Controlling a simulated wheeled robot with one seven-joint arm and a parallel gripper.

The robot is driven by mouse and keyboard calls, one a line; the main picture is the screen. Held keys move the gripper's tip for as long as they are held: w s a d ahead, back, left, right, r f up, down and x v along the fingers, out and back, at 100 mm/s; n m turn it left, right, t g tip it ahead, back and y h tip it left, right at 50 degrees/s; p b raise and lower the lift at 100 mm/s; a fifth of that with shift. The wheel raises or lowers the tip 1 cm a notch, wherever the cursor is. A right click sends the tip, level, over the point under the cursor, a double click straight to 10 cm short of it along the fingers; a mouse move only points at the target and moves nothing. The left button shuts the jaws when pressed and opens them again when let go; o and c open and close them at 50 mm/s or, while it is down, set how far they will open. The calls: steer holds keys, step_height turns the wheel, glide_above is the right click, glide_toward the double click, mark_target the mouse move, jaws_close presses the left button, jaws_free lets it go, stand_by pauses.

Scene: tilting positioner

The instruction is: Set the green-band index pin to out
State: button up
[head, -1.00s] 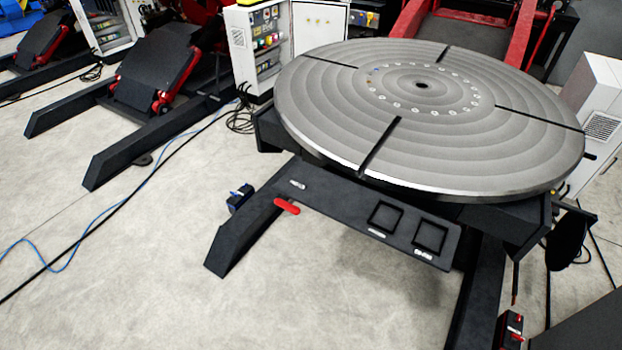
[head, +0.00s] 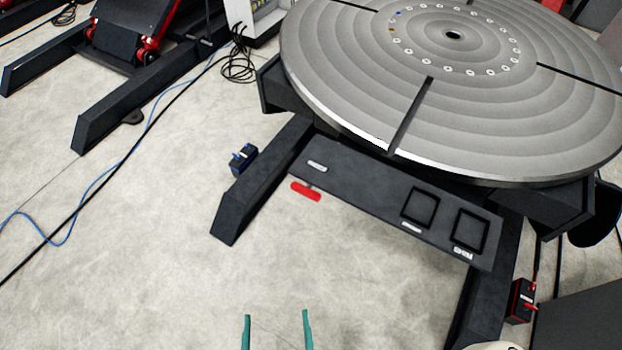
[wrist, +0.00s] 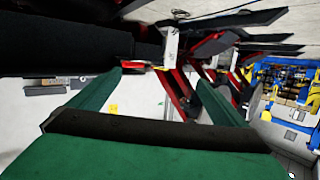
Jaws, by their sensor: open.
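I cannot make out a green-banded index pin in any view. The round grey table (head: 470,110) of the positioner fills the upper right of the head view, with a ring of small holes around its centre. A red handle (head: 306,191) sticks out from the front edge of the dark front panel (head: 345,190), under a small pale label. My gripper (head: 276,313) is at the bottom of the head view, its two green fingers apart and empty over the floor. Its fingers also frame the wrist view (wrist: 160,76), with nothing between them.
Two square frames (head: 420,207) are on the panel. Cables (head: 130,165) cross the floor at left. The floor before the panel is clear.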

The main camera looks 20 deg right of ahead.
steer(key=w+f+m+g+h, duration=0.1)
steer(key=w+f+m+h, duration=0.25)
steer(key=w, duration=0.35)
steer(key=m+g+h, duration=0.3)
steer(key=h, duration=0.4)
glide_toward(308, 189)
steer(key=shift+w+d+f, duration=0.55)
steer(key=shift+w+d, duration=0.3)
steer(key=shift+w, duration=0.1)
steer(key=x, duration=1.1)
